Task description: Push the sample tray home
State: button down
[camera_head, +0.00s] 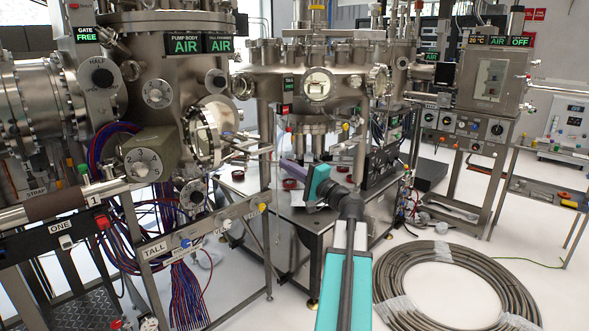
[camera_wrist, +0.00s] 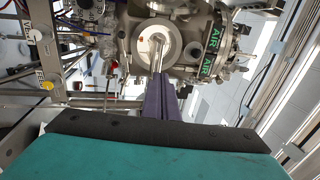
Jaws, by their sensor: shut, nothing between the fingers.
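My gripper (camera_head: 284,165) is teal with purple fingers, in the middle of the head view. Its fingers point left and are shut with nothing between them. In the wrist view the shut fingers (camera_wrist: 160,82) point at a round port (camera_wrist: 153,43) with a pale ring. A narrow metal piece, perhaps the sample tray (camera_wrist: 160,54), shows in that port just beyond the fingertips. I cannot tell whether they touch. In the head view metal rails (camera_head: 247,149) stick out to the right from the left chamber's open round port (camera_head: 206,134), left of my gripper.
The large left chamber (camera_head: 165,60) and the central chamber (camera_head: 318,60) stand close by. A steel frame with a TALL label (camera_head: 155,251) is at lower left. A dark bench (camera_head: 300,215) lies below my gripper. A coiled hose (camera_head: 455,290) lies on the floor at right.

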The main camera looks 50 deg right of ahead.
aim_at(263, 150)
jog(key=p+x, duration=0.2)
jog(key=x, duration=0.6)
jog(key=shift+w+p, duration=0.25)
jog(key=shift+p, duration=0.15)
jog(key=shift+w, duration=0.15)
